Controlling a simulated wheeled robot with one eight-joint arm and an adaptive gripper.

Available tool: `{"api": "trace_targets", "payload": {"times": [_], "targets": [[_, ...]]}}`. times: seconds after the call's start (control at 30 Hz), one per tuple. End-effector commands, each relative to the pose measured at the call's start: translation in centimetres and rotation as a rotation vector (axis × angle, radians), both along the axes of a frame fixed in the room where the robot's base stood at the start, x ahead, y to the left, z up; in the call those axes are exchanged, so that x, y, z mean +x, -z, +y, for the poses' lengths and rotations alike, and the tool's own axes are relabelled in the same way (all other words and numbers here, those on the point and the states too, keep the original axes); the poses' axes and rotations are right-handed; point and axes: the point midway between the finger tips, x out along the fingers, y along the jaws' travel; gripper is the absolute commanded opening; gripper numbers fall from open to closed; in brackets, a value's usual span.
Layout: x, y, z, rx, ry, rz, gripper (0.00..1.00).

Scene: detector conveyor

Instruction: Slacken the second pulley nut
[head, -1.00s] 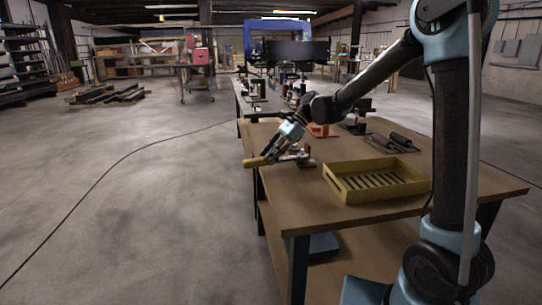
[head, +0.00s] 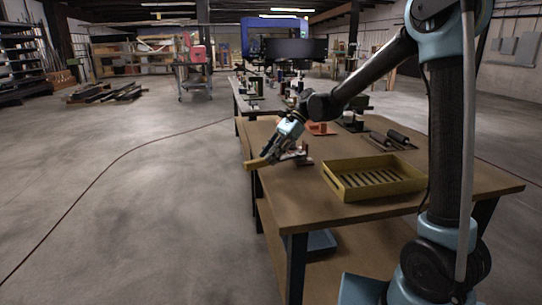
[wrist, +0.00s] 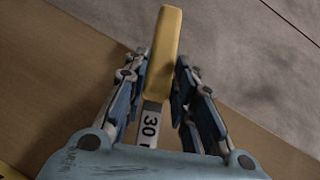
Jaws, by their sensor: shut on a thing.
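My gripper (head: 276,152) is at the left edge of the near wooden table. It is shut on a spanner-like tool with a yellow handle (head: 257,163); the handle sticks out to the left past the table edge, tilted. The tool's working end is hidden. A small device with red and pale parts (head: 303,157) stands beside the gripper, partly covered by it. I cannot make out the second pulley nut.
A yellow slatted tray (head: 345,190) stands on the table at the front right. Dark rollers (head: 391,138) lie behind it, and an orange piece (head: 320,128) sits beyond the gripper. A blue bin (head: 318,242) is on the lower shelf. The floor to the left is open, with a cable.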

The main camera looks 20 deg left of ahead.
Motion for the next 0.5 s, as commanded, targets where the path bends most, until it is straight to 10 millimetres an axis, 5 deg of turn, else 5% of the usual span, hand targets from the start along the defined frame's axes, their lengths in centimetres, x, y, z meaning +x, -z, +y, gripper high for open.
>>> {"api": "trace_targets", "payload": {"times": [0.5], "targets": [[-0.61, -0.03, -0.66, -0.001, -0.062, 0.003, 0.0]]}}
